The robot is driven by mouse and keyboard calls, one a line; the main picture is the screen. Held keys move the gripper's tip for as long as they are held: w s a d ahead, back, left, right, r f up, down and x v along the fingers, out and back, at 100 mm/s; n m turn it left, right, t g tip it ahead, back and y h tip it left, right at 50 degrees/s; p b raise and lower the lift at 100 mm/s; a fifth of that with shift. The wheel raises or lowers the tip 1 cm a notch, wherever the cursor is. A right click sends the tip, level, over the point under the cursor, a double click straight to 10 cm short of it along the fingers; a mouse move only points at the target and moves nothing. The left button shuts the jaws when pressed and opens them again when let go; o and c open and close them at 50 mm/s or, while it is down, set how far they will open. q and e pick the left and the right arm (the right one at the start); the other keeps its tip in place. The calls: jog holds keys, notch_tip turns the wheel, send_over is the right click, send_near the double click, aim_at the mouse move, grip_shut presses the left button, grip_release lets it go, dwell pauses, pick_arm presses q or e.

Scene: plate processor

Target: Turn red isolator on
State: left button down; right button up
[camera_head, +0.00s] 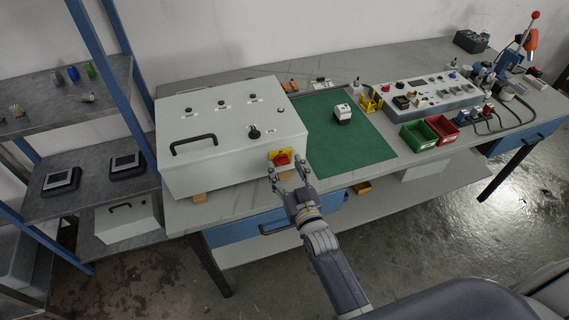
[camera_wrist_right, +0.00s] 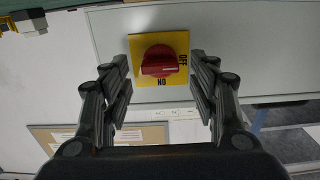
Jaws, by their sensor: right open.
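The red isolator knob (camera_head: 282,158) sits on a yellow plate (camera_head: 271,154) on the front face of the grey-white control box (camera_head: 225,162). In the right wrist view the red knob (camera_wrist_right: 158,61) shows on its yellow plate (camera_wrist_right: 181,41), marked OFF at the right side and ON at the lower edge. The knob's handle lies crosswise, with its pale mark towards OFF. My right gripper (camera_head: 287,175) is open in front of the knob. In the right wrist view its fingers (camera_wrist_right: 161,72) stand on either side of the knob, apart from it. My left gripper is not in view.
The box top carries a black handle (camera_head: 194,143), a black rotary knob (camera_head: 254,132) and several small buttons. A green mat (camera_head: 345,147) lies right of the box, with a small white device (camera_head: 343,112) on it. Green (camera_head: 418,136) and red (camera_head: 441,128) bins stand further right.

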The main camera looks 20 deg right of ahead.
jog(key=shift+w, duration=0.75)
jog(key=c, duration=1.1)
jog(key=shift+o, duration=0.2)
